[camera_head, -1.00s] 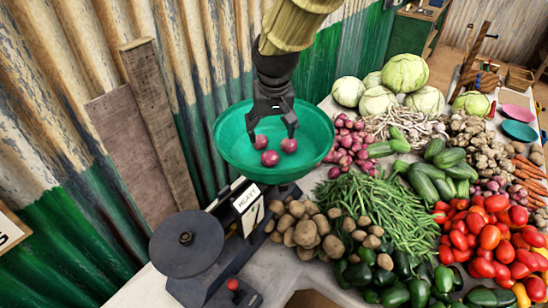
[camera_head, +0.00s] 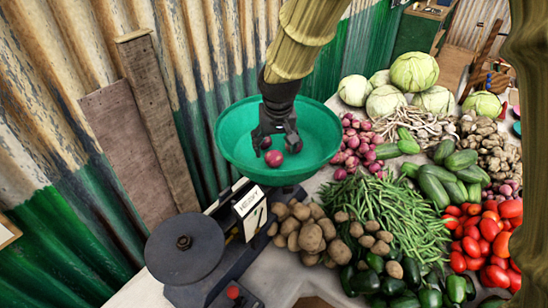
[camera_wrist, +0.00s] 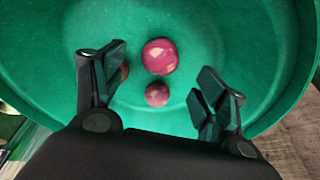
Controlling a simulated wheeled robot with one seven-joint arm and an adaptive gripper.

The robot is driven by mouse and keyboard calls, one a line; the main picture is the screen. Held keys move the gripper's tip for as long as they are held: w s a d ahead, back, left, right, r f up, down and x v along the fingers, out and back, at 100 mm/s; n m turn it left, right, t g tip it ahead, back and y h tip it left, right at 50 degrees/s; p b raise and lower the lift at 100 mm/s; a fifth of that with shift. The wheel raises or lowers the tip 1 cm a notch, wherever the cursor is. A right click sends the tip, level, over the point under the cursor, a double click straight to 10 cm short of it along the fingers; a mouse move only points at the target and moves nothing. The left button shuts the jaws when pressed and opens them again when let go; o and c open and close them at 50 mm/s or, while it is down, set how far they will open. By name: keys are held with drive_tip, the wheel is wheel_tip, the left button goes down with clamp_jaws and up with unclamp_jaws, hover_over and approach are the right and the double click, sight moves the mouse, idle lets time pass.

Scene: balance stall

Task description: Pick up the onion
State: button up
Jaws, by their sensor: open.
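Red-purple onions lie in the green bowl-shaped pan (camera_head: 232,150) of the scale. In the wrist view a larger-looking onion (camera_wrist: 159,56) and a smaller-looking onion (camera_wrist: 157,94) lie between my open fingers (camera_wrist: 162,78). A third onion (camera_wrist: 124,71) is partly hidden behind the left finger. My gripper is inside the pan's outline, pointing down, and holds nothing. I cannot tell whether a finger touches an onion.
The dark scale (camera_head: 185,250) with its round plate stands left of the pan, close to the corrugated wall (camera_head: 60,130). Potatoes (camera_head: 310,235), a heap of small red onions (camera_head: 357,145), green beans (camera_head: 380,210) and tomatoes (camera_head: 490,240) crowd the table on the right.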

sight(274, 153)
drive_tip(key=shift+p+x, duration=1)
drive_tip(key=shift+x, duration=1.65)
drive_tip(key=shift+w, duration=0.1)
drive_tip(key=c, duration=1.1)
